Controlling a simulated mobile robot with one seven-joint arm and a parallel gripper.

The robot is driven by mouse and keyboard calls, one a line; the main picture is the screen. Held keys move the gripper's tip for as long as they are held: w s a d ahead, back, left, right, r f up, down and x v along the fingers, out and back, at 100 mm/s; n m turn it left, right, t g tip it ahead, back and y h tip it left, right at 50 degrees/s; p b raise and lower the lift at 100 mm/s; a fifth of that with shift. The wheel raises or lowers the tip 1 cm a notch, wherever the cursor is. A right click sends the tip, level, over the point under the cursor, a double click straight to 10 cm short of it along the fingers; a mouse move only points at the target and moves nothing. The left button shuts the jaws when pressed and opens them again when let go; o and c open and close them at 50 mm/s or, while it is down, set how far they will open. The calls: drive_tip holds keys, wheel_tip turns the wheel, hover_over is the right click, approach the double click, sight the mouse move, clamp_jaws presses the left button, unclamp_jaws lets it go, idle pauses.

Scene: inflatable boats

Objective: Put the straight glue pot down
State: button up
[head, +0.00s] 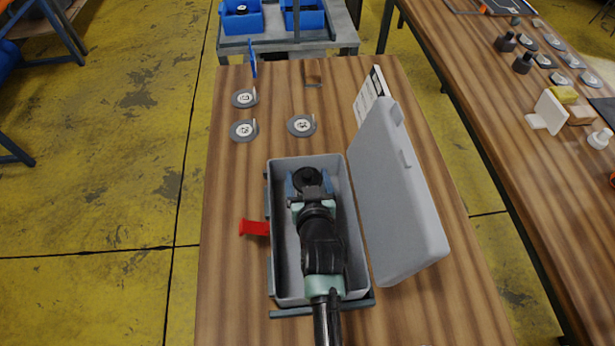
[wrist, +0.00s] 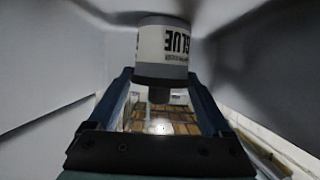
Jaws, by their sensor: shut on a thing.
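The glue pot (wrist: 163,48) shows large in the wrist view, a pale cylinder with dark "GLUE" lettering that appears upside down, and a dark narrower part below it. In the head view only its dark round top (head: 306,178) shows between the blue fingers. My gripper (head: 307,186) is shut on the pot, and its fingers also show in the wrist view (wrist: 160,92). It is reaching down inside the open grey box (head: 284,250), near the far end. Whether the pot touches the box floor is hidden.
The box's raised lid (head: 395,200) stands to the right. Several flat discs (head: 301,125) lie beyond the box on the wooden table (head: 225,200). A side bench (head: 470,70) on the right is cluttered.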

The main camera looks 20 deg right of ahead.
drive_tip(key=o, duration=1.3)
drive_tip(key=shift+f, duration=0.1)
